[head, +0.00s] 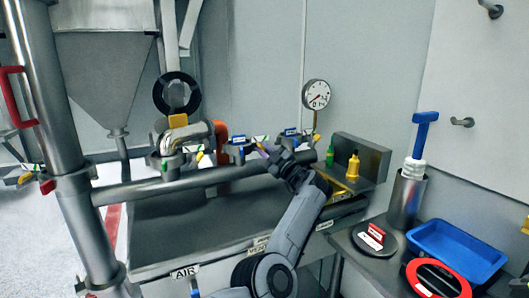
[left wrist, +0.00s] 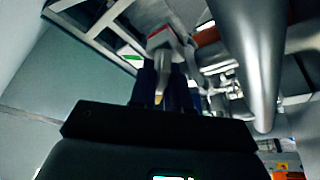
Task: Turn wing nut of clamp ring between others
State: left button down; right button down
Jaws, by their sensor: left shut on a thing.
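My left gripper (head: 264,151) reaches in from the bottom middle, its tips beside the row of small fittings above the long horizontal pipe. In the left wrist view, its two dark fingers (left wrist: 165,85) are shut on a small grey piece (left wrist: 172,55) that looks like the wing nut. A red and white part lies just beyond it. A middle fitting with a blue label (head: 236,147) is just left of the tips, and another blue-labelled fitting (head: 291,135) is to the right. The clamp ring itself is hard to make out. My right gripper is out of view.
The horizontal pipe (head: 150,189) runs under the fittings. A pressure gauge (head: 316,94) stands behind right. Yellow (head: 353,166) and green (head: 330,156) bottles sit on a ledge. A blue tray (head: 455,250) and a steel cylinder (head: 406,200) are at right.

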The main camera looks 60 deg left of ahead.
aim_at(267, 151)
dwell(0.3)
pick_arm(q)
jog(key=c, duration=1.2)
grip_release()
jog(key=shift+w+d+p, duration=0.15)
jog(key=shift+d+p, duration=0.15)
jog(key=shift+d, duration=0.2)
jog(key=p+v, duration=0.1)
jog(key=v, duration=0.4)
jog(key=shift+a+p, duration=0.1)
jog(key=shift+p, duration=0.2)
jog(key=shift+v, duration=0.85)
jog(key=shift+f, duration=0.1)
